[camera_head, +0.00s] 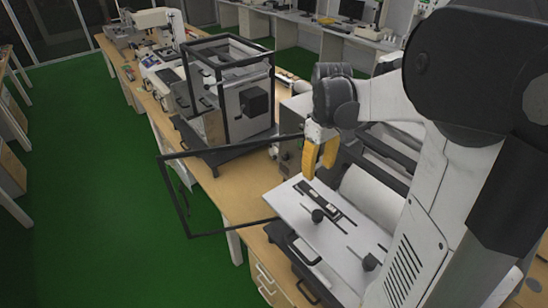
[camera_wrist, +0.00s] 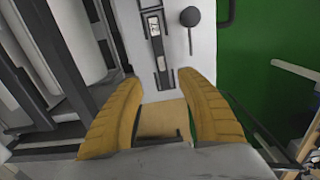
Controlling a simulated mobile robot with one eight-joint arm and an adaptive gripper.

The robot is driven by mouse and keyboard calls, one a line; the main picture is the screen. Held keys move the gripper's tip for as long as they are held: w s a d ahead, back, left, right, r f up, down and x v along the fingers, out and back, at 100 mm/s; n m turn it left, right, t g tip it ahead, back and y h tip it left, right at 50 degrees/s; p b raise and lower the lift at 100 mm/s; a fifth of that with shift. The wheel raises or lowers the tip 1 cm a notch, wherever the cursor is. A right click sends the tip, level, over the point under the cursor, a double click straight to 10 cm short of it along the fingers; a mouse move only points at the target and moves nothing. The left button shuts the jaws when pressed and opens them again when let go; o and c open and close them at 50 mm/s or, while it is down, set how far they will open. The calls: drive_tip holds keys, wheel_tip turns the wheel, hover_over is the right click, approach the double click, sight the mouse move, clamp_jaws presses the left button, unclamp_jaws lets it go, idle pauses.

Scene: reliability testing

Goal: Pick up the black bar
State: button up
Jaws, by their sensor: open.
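A black bar (camera_head: 318,197) with a pale label lies on a white plate (camera_head: 291,211) at the lower middle of the head view. In the wrist view the bar (camera_wrist: 156,48) runs from the top edge down between the fingertips. My gripper (camera_head: 320,168) has yellow fingers and hangs above the far end of the plate, close to the bar. In the wrist view my gripper (camera_wrist: 158,76) is open and empty, with the bar's lower end showing in its gap. The exact height above the bar cannot be told.
A black open frame door (camera_head: 188,210) juts out left, in front of a framed instrument (camera_head: 230,90). Green floor (camera_head: 80,190) is clear at the left.

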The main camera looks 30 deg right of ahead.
sight(316, 195)
drive_tip(key=shift+s+f, duration=1)
drive_tip(key=shift+f, duration=0.15)
drive_tip(key=shift+w+f, duration=0.15)
drive_tip(key=shift+f, duration=0.45)
drive_tip(key=shift+w+f, duration=0.15)
drive_tip(key=shift+f, duration=0.4)
drive_tip(key=f, duration=0.5)
drive_tip(key=shift+w+f+p, duration=0.2)
drive_tip(key=shift+w+p, duration=0.05)
drive_tip(key=shift+p, duration=0.05)
drive_tip(key=shift+s+a, duration=0.1)
drive_tip(key=shift+s, duration=0.05)
clamp_jaws()
